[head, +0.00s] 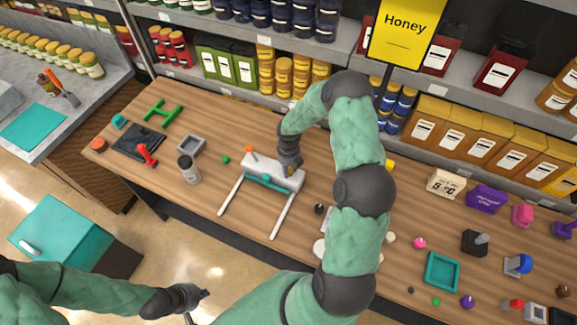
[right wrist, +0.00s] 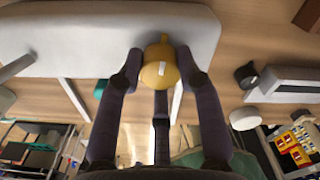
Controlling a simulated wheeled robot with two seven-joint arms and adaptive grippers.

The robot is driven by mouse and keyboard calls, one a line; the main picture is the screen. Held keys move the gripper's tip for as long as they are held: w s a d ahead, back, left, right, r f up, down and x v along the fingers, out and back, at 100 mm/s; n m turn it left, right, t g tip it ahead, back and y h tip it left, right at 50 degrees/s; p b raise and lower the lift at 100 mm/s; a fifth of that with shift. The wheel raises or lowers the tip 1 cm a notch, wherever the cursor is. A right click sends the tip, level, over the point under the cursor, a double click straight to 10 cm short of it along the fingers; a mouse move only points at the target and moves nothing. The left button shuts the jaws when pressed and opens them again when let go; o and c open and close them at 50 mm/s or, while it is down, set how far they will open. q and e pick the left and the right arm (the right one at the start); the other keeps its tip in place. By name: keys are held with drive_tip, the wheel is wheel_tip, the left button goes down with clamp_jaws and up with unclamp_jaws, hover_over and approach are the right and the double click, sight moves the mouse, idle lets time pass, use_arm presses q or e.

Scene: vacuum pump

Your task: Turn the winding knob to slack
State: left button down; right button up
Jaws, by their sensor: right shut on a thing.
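The winding knob (right wrist: 160,72) is round and yellow with a small white mark on its face. It sits on the edge of a pale white body (right wrist: 60,42) in the right wrist view. The dark fingers of my right gripper (right wrist: 158,82) are closed around the knob. In the head view, the white body (head: 262,163) has a teal bar, an orange-tipped peg and two long white rails. My right gripper (head: 291,168) is at its right end and hides the knob there. My left gripper (head: 198,305) is low at the left, fingers apart and empty, away from the table.
A grey jar (head: 189,171), a grey square frame (head: 191,146) and a green ball (head: 225,160) stand left of the device. A teal tray (head: 441,272) and several small items lie to the right. Stocked shelves line the table's back edge.

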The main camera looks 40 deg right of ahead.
sight(289, 170)
drive_tip(key=shift+s+a+n, duration=0.1)
drive_tip(key=shift+s+n, duration=0.05)
drive_tip(key=shift+n, duration=0.35)
drive_tip(key=o, duration=1.1)
drive_tip(key=shift+o, duration=0.2)
drive_tip(key=shift+r, duration=0.3)
wheel_tip(289, 170, up, 11)
drive_tip(key=shift+r, duration=0.2)
